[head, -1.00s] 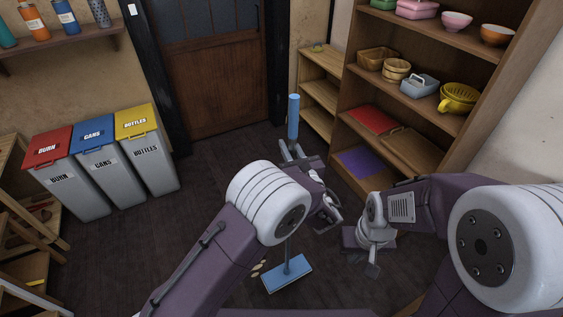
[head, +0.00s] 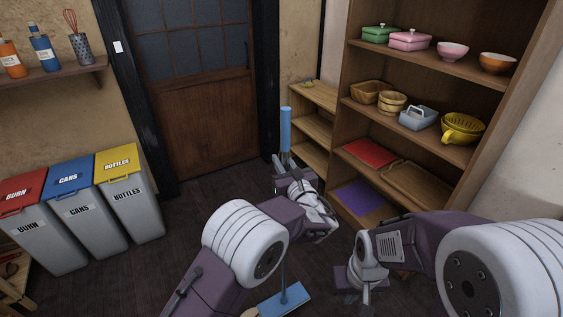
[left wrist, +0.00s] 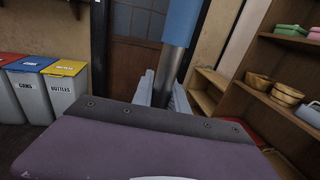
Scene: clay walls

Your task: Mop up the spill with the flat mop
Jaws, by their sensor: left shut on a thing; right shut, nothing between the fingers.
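The flat mop stands nearly upright, with a blue grip (head: 286,127) at the top of its pole and a flat blue head (head: 284,303) low on the floor at the bottom edge of the head view. My left gripper (head: 283,166) is shut around the pole just below the blue grip. In the left wrist view the grey pole (left wrist: 171,72) passes between its fingers. My left arm hides part of the pole. A small pale yellowish patch (head: 250,313), perhaps the spill, shows at the left end of the mop head, mostly cut off. My right gripper (head: 365,297) is shut and empty, pointing down.
Burn, cans and bottles bins (head: 80,215) stand at the left. A tall wooden shelf (head: 415,135) with bowls and baskets stands at the right, a low shelf (head: 312,130) beside it. A door (head: 205,120) is behind. The dark floor (head: 205,205) between is clear.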

